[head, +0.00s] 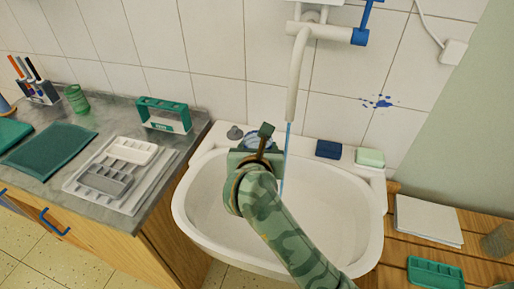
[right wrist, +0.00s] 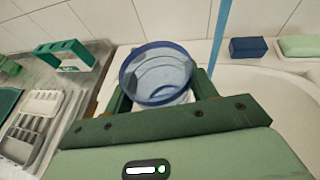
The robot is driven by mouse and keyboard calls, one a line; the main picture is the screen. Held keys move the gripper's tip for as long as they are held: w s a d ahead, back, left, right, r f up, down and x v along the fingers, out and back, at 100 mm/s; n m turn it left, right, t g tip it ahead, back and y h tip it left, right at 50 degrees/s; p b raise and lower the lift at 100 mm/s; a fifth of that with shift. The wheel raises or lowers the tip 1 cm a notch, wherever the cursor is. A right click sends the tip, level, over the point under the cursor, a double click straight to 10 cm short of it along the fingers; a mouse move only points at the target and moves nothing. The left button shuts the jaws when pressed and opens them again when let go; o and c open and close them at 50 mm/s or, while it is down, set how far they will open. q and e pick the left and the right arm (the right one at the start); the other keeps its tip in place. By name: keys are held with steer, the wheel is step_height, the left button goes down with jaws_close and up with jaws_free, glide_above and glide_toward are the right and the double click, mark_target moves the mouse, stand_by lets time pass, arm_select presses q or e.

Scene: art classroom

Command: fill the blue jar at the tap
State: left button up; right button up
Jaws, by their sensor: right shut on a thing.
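The blue jar (right wrist: 157,72) is see-through with a darker blue rim, and its open mouth faces up in the right wrist view. My right gripper (right wrist: 160,94) is shut on it, one finger on each side. In the head view, the jar's rim (head: 262,136) shows past my right gripper (head: 255,150), which hides most of it, over the back left of the basin. The pale tap (head: 300,65) runs a thin blue stream of water (head: 288,140). The stream falls to the right of the jar, apart from it. I see no water level in the jar. My left gripper is out of view.
The white basin (head: 340,225) is open below. A counter holds a green rack (head: 164,115) and grey-white trays (head: 108,180).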

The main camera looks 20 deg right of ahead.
steer(key=shift+d, duration=0.1)
steer(key=d, duration=0.7)
steer(key=shift+w+d, duration=0.15)
steer(key=shift+w, duration=0.05)
stand_by(0.3)
stand_by(6.7)
